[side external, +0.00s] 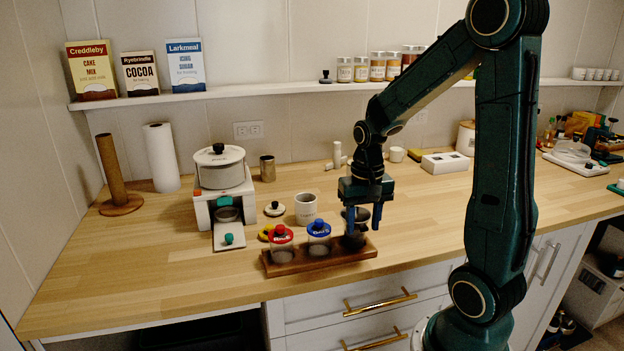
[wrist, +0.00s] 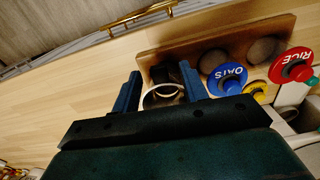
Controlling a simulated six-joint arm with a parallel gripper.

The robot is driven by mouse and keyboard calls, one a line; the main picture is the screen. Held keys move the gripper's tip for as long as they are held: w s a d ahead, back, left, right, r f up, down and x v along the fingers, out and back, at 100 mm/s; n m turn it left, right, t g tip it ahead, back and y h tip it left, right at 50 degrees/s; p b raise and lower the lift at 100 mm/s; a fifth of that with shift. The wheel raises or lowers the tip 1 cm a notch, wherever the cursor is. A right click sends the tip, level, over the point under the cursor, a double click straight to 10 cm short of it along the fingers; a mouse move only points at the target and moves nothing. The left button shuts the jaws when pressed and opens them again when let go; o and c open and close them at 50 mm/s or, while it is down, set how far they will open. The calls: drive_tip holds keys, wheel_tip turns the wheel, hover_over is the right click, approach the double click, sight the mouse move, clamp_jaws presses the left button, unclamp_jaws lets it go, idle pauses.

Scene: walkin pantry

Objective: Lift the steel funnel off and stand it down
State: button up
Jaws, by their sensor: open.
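The steel funnel (side external: 360,212) shows as a dark, wide-mouthed shape over a dark jar (side external: 353,241) at the right end of a wooden rack (side external: 330,262). In the wrist view the funnel (wrist: 162,96) shows as a light-rimmed ring. My gripper (side external: 363,227) points down at the funnel, one finger on each side. In the wrist view my gripper (wrist: 160,80) is open with the ring between its blue fingers. I cannot tell whether either finger touches it. The funnel's lower part is hidden.
A blue-lidded OATS jar (side external: 319,238) and a red-lidded RICE jar (side external: 281,246) stand in the rack, left of the funnel. A mug (side external: 305,208) and a yellow lid (side external: 265,233) are close behind. A scale with a pot (side external: 220,170) stands farther left. The counter's front left is clear.

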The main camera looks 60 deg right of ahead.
drive_tip(key=shift+f, duration=0.85)
clamp_jaws()
drive_tip(key=shift+r, duration=0.15)
wheel_tip(320, 180, up, 20)
idle(0.7)
drive_tip(key=shift+r, duration=0.15)
idle(0.6)
drive_tip(key=shift+r, duration=0.35)
drive_tip(key=shift+r, duration=0.9)
